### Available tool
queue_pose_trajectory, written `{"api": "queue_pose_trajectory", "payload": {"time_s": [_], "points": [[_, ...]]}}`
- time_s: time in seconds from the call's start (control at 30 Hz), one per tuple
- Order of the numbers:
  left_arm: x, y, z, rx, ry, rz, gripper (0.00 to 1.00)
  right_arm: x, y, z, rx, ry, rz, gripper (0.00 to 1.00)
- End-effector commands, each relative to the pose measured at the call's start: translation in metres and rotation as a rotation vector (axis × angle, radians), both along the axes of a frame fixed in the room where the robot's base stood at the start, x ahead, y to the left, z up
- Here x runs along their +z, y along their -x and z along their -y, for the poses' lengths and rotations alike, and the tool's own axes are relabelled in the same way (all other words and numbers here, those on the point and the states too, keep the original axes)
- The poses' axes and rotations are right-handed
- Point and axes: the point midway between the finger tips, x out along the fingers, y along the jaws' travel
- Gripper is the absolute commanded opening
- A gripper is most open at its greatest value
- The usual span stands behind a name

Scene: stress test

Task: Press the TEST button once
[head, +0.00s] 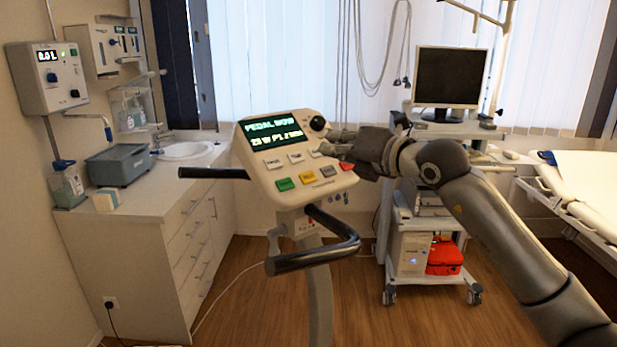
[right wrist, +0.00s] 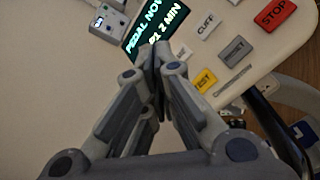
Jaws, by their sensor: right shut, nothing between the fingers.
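The tilted exercise-bike console (head: 258,178) stands at the centre of the head view. Its yellow-orange TEST button (head: 308,177) is in the lower button row, between a green button (head: 285,184) and a grey one (head: 328,171). In the right wrist view the TEST button (right wrist: 204,80) is right of my fingers, its label partly readable. My right gripper (head: 328,139) is shut and empty at the console's upper right, by the black knob (head: 317,123). In the right wrist view the fingertips (right wrist: 156,52) lie over the screen's lower edge, apart from TEST. My left gripper is out of view.
The red STOP button (right wrist: 275,14) and white CUFF button (right wrist: 208,25) are close by. The screen (head: 272,137) shows PEDAL NOW and a second line. Black handlebars (head: 315,255) project below the console. A monitor cart (head: 412,230) stands behind my right arm.

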Motion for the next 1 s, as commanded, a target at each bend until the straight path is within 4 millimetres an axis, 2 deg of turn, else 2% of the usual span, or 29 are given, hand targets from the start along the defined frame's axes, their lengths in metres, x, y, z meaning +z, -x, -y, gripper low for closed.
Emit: {"api": "queue_pose_trajectory", "payload": {"time_s": [0.6, 1.0], "points": [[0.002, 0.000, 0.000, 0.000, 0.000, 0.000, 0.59, 0.039, 0.023, 0.019, 0.000, -0.001, 0.001, 0.00], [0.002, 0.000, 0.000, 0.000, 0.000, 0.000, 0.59, 0.041, 0.025, 0.021, 0.001, 0.000, -0.001, 0.00]]}}
